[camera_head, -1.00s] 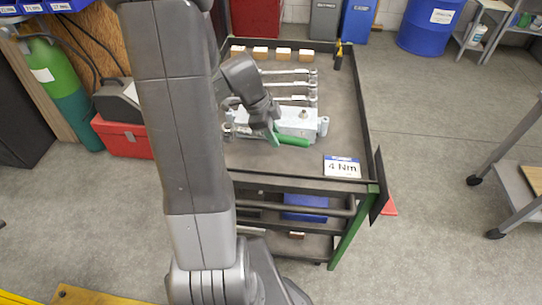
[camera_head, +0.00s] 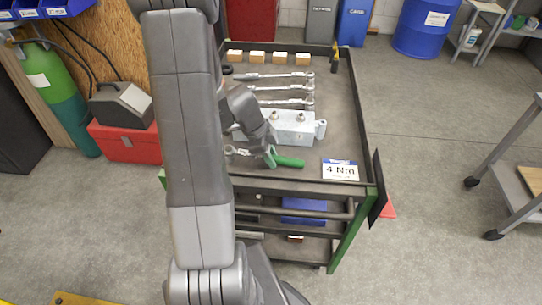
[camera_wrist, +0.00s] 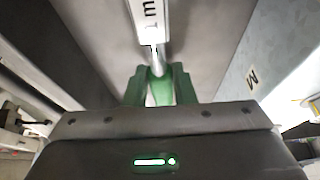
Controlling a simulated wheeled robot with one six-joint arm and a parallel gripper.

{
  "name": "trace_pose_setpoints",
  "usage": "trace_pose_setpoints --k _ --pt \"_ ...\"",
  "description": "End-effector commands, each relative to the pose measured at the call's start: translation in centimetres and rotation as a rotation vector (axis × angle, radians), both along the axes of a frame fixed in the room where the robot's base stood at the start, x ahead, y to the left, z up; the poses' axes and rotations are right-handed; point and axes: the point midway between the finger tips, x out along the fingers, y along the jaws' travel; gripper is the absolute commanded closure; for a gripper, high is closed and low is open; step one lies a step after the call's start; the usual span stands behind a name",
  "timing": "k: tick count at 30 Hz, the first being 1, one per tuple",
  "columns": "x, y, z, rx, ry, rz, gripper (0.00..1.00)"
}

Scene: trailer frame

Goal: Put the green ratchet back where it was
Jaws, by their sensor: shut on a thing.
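The green ratchet (camera_head: 290,162) is over the near part of the cart top, its green handle to the right and its metal end to the left. My gripper (camera_head: 271,157) is shut on it near the handle's left end. In the wrist view, my green fingertips (camera_wrist: 160,88) close around the green grip, and a metal shaft (camera_wrist: 156,55) runs away from it. I cannot tell whether the ratchet touches the cart top. A white sign reading "4 Nm" (camera_head: 340,170) stands at the cart's near right corner.
A pale metal block (camera_head: 293,128) with knobs lies just behind the ratchet. Several metal wrenches (camera_head: 285,88) lie farther back, then a row of wooden blocks (camera_head: 257,56). The cart (camera_head: 352,105) has a raised dark rim. The cart top right of the block is clear.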

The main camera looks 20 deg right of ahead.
Motion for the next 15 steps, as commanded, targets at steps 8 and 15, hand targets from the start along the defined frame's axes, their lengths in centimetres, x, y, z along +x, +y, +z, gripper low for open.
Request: trace_pose_setpoints --k 8,15 --pt "0.00 0.00 -0.16 0.000 0.000 0.000 0.55" --pt "0.00 0.01 -0.07 0.000 0.000 0.000 0.55"
